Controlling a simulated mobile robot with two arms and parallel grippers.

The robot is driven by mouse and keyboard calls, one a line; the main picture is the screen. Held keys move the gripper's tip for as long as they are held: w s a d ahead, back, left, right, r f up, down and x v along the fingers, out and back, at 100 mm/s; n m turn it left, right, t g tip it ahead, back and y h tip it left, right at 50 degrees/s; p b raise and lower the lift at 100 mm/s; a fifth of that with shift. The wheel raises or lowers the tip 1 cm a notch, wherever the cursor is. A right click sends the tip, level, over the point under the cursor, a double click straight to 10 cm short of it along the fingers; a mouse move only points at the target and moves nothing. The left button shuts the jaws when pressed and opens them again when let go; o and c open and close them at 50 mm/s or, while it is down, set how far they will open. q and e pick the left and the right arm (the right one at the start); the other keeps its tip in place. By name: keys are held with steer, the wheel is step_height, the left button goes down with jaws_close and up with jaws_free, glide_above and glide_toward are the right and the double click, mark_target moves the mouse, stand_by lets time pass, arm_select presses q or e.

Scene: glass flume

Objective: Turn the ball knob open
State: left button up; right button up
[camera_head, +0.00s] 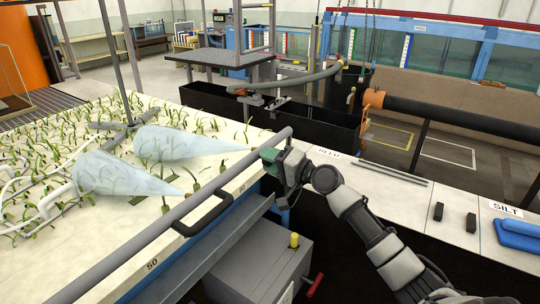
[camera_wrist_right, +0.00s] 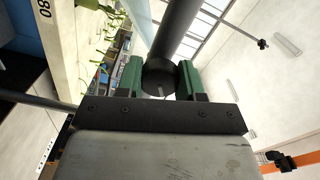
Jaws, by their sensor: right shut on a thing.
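My right gripper (camera_head: 268,155) is at the far end of a long grey rail (camera_head: 160,238) by the white bed's edge. In the right wrist view, its green pads (camera_wrist_right: 160,80) are shut on a dark round piece (camera_wrist_right: 158,77) with a thin pin in front. A dark cylinder runs on behind this piece. I cannot tell whether the piece is the ball knob or the rail's end. A small yellow knob (camera_head: 294,240) stands on the grey box below, apart from the gripper. My left gripper is out of view.
Two pale translucent cones (camera_head: 120,175) lie over the planted bed (camera_head: 235,165). A red handle (camera_head: 315,286) is low by the grey box (camera_head: 250,270). Two dark blocks (camera_head: 471,222) and a blue object (camera_head: 520,235) lie on the right ledge.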

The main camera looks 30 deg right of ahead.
steer(key=m+p, duration=0.2)
steer(key=m, duration=0.2)
steer(key=shift+r, duration=0.15)
steer(key=shift+m+p, duration=0.8)
steer(key=shift+m, duration=0.5)
steer(key=o, duration=0.9)
steer(key=shift+o, duration=0.2)
